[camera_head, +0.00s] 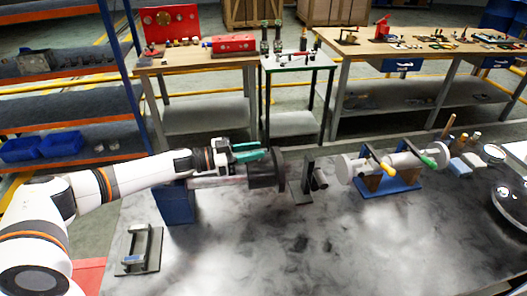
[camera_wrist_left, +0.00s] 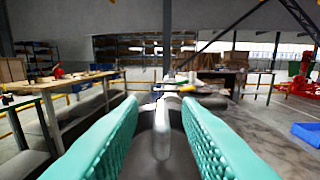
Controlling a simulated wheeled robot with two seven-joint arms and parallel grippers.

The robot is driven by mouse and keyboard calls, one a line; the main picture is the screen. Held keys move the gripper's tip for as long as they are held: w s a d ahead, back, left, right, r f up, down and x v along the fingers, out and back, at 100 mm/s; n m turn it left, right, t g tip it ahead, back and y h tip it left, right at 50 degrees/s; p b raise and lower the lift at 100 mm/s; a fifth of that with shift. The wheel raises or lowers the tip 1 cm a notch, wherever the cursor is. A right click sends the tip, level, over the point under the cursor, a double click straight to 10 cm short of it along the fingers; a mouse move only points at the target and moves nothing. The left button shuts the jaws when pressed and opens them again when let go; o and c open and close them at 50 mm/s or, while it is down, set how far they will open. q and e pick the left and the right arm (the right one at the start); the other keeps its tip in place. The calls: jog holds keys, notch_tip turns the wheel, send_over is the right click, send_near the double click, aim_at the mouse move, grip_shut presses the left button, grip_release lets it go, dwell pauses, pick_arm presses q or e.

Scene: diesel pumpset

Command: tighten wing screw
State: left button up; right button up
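My left gripper (camera_head: 262,149) has teal fingers and reaches in from the left, just above the dark round end of a horizontal cylinder (camera_head: 265,172). In the left wrist view the two teal fingers (camera_wrist_left: 162,102) stand apart. A grey metal piece with a narrow upright stem (camera_wrist_left: 163,125), which looks like the wing screw, shows between them over a dark surface. Gaps show on both sides of it, so the fingers do not appear closed on it. In the head view the gripper hides the screw. My right gripper is not seen.
On the grey table (camera_head: 330,240), a dark upright bracket (camera_head: 308,175) stands right of the cylinder. A blue stand (camera_head: 385,186) holds cylinders with yellow and green handles farther right. A small metal frame (camera_head: 140,248) lies at front left. The table's front middle is clear.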

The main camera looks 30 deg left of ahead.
pick_arm(q)
jog(key=b+v, duration=0.1)
jog(key=v, duration=0.6)
jog(key=shift+f+b, duration=0.15)
jog(key=shift+b, duration=0.15)
jog(key=shift+s+a, duration=0.4)
jog(key=shift+a, duration=0.05)
